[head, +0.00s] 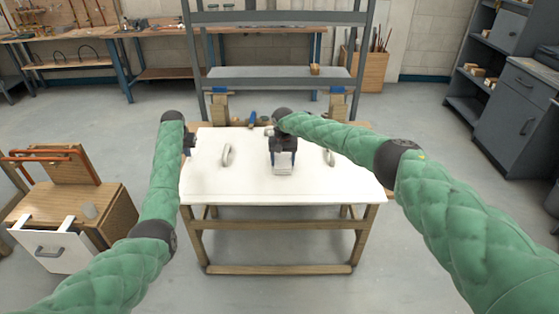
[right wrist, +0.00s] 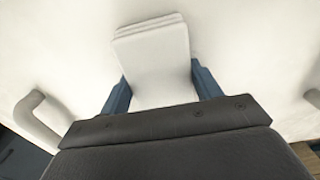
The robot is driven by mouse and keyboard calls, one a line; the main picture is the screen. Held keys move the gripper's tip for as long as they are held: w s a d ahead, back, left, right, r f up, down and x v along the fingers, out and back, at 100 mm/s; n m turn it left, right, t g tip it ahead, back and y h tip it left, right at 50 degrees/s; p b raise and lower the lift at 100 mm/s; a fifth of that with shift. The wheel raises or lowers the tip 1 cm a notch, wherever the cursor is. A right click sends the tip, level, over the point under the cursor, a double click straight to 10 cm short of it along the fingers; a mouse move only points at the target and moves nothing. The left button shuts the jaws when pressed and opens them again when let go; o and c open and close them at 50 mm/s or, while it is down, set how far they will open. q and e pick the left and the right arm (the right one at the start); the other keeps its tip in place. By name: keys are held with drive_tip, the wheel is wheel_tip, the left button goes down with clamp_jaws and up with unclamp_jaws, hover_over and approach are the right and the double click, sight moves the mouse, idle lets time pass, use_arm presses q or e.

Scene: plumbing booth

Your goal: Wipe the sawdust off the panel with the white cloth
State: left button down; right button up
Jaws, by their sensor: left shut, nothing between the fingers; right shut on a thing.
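The white panel (head: 240,185) lies flat on a wooden-legged table, with a grey handle at its left (head: 226,155) and another at its right (head: 329,157). My right gripper (head: 284,166) is over the middle of the panel, shut on the folded white cloth (head: 283,171). In the right wrist view the cloth (right wrist: 155,60) sticks out from between the blue fingers, over the panel. I cannot tell whether it touches the surface. My left gripper (head: 189,150) is at the panel's left edge, shut and empty, partly hidden by my arm. No sawdust can be made out.
A grey rack (head: 280,78) stands behind the table. A grey shelf unit (head: 505,115) is at the right. The floor in front is clear.

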drive_tip(key=shift+d, duration=3.6)
drive_tip(key=shift+r, duration=0.1)
drive_tip(key=shift+r, duration=2.9)
wheel_tip(320, 180, up, 6)
drive_tip(key=p, duration=0.6)
hover_over(300, 166)
use_arm(q)
wheel_tip(300, 166, up, 6)
use_arm(e)
drive_tip(key=shift+f, duration=0.15)
drive_tip(key=shift+f, duration=0.1)
